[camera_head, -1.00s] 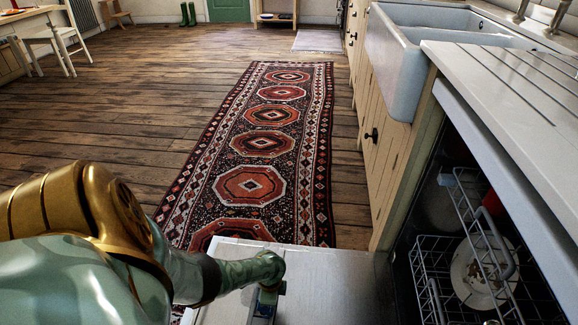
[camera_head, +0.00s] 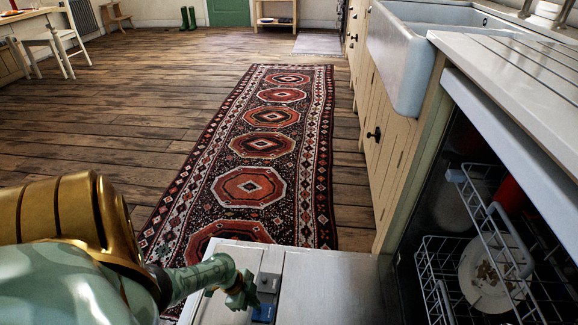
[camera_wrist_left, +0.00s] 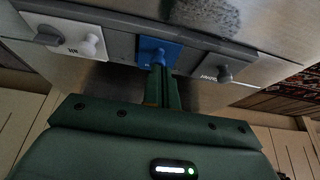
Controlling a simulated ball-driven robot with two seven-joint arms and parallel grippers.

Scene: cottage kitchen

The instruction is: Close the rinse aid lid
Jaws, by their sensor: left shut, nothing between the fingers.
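The dispenser on the inner face of the lowered dishwasher door carries a blue lid (camera_head: 263,313), which shows clearly in the left wrist view (camera_wrist_left: 150,48). I take it for the rinse aid lid, but its lettering is too small to read. I cannot tell whether it is fully flush. My left gripper (camera_head: 240,299) is just left of it in the head view. In the wrist view the left fingers (camera_wrist_left: 162,80) are shut and empty, with their tips at the blue lid's lower edge; contact is unclear. The right gripper is out of view.
A white knobbed lid (camera_wrist_left: 75,39) and a grey lid (camera_wrist_left: 215,68) flank the blue one. The dishwasher door (camera_head: 330,285) lies open. A wire rack (camera_head: 440,268) with a dirty plate (camera_head: 488,280) stands in the machine at right. A patterned rug (camera_head: 262,150) lies beyond.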

